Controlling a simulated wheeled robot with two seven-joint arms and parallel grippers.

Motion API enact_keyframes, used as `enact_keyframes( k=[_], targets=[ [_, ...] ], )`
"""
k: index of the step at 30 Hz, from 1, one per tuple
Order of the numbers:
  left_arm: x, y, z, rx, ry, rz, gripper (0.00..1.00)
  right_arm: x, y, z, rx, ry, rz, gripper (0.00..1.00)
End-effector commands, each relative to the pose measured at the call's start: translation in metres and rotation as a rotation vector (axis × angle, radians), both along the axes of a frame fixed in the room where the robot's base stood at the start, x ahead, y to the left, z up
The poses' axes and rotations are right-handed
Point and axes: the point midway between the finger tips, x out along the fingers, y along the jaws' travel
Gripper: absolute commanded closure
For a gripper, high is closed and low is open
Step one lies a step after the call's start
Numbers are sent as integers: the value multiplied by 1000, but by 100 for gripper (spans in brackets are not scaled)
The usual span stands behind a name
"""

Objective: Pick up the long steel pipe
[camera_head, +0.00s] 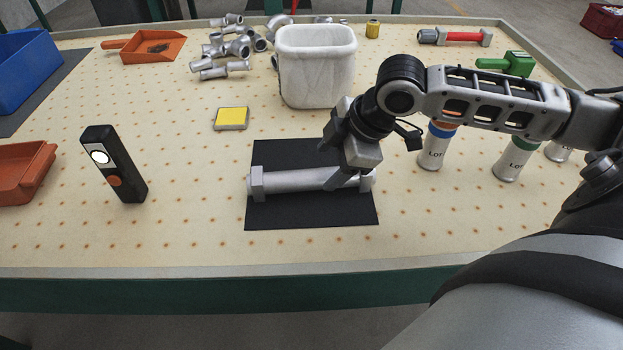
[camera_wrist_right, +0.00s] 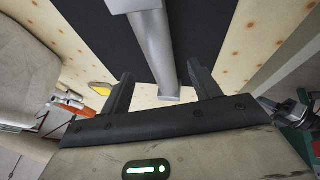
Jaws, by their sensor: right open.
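The long steel pipe (camera_head: 300,180) is a grey cylinder with a thicker end piece at its left end. It lies left to right on a black mat (camera_head: 280,216) near the front of the table. My right gripper (camera_head: 350,182) is low over the right part of the pipe and hides some of it. In the right wrist view the gripper (camera_wrist_right: 160,80) is open, its two fingers apart, with the pipe (camera_wrist_right: 155,48) showing between them. Whether either finger touches the pipe cannot be told. My left gripper is not in view.
A white bin (camera_head: 315,75) stands behind the mat, with a yellow-topped block (camera_head: 231,118) left of it. A black upright device (camera_head: 114,165) stands left. Labelled cylinders (camera_head: 437,146) stand right, near my arm. Several metal fittings (camera_head: 225,50) lie behind. The table front is clear.

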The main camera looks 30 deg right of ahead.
Motion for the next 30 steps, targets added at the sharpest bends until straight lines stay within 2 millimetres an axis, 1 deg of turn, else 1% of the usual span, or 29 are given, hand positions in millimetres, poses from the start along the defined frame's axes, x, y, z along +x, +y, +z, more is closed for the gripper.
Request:
enact_keyframes(
  k=[6, 10, 13, 19, 20, 21, 23, 24, 26, 30],
  targets=[
    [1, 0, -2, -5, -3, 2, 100, 13, 13, -26, 5, 1, 0, 38],
    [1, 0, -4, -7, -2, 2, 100, 19, 15, -40, 2, 2, 0, 38],
    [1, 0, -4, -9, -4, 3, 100, 20, 16, -43, 1, 0, 2, 38],
    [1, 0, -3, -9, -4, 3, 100, 20, 16, -43, 0, 1, 1, 38],
    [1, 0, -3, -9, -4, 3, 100, 20, 16, -43, 0, 1, 1, 46],
    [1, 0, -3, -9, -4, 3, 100, 20, 16, -43, 0, 1, 1, 57],
    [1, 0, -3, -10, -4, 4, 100, 20, 16, -43, 0, 1, 1, 74],
    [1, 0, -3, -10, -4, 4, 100, 20, 16, -43, 0, 1, 1, 85],
    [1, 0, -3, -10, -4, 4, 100, 20, 16, -43, 0, 1, 1, 100],
    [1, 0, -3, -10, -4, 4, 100, 21, 16, -41, 1, -4, 1, 100]
  ],
)
